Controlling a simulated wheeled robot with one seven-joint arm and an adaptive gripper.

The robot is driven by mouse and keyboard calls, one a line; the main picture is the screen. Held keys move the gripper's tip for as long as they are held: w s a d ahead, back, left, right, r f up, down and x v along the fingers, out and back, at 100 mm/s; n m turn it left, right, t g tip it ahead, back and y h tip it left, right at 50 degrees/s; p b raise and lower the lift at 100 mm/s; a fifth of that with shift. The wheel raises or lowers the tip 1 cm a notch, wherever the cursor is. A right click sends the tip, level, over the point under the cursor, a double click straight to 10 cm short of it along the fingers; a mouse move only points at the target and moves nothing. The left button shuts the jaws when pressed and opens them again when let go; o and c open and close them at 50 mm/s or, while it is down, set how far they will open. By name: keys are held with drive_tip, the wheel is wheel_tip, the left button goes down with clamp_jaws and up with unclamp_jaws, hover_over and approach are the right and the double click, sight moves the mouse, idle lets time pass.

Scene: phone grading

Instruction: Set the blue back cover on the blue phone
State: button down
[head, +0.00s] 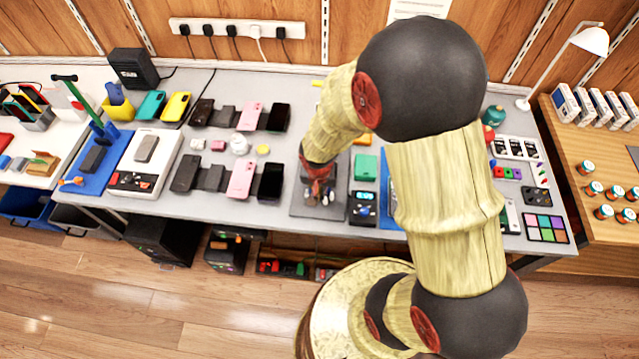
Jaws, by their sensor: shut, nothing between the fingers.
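My gripper (321,196) points down over a dark grey mat (300,210) near the table's front edge, in the middle of the view. It is shut and holds nothing. Small grey or silver shapes at its fingertips are too small to name. I cannot make out the blue phone or the blue back cover. My gripper and arm hide part of the mat and the table behind it. A teal phone (151,105) stands at the back left, beside a yellow one (176,106).
Black and pink phones (241,179) lie in rows left of the mat. A black device with a lit display (363,208) and a green box (366,167) are close on its right. A white lamp (590,40) stands at right. My arm covers much of the table's right half.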

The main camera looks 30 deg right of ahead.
drive_tip(key=w+d, duration=0.4)
drive_tip(key=w, duration=0.1)
drive_tip(key=w+d, duration=0.1)
drive_tip(key=w, duration=0.1)
drive_tip(key=shift+w+d+f+b, duration=0.1)
drive_tip(key=shift+w+d+b, duration=0.25)
drive_tip(key=shift+w+d, duration=0.05)
drive_tip(key=shift+w+d+f+b, duration=0.1)
drive_tip(key=shift+w+f+b, duration=0.05)
drive_tip(key=shift+f+b, duration=0.2)
drive_tip(key=shift+w+d+f+b, duration=0.1)
drive_tip(key=shift+f+b, duration=0.1)
drive_tip(key=shift+f, duration=0.15)
drive_tip(key=shift+s+f, duration=0.1)
drive_tip(key=shift+s+a, duration=0.45)
drive_tip(key=shift+s, duration=0.15)
drive_tip(key=shift+w, duration=0.1)
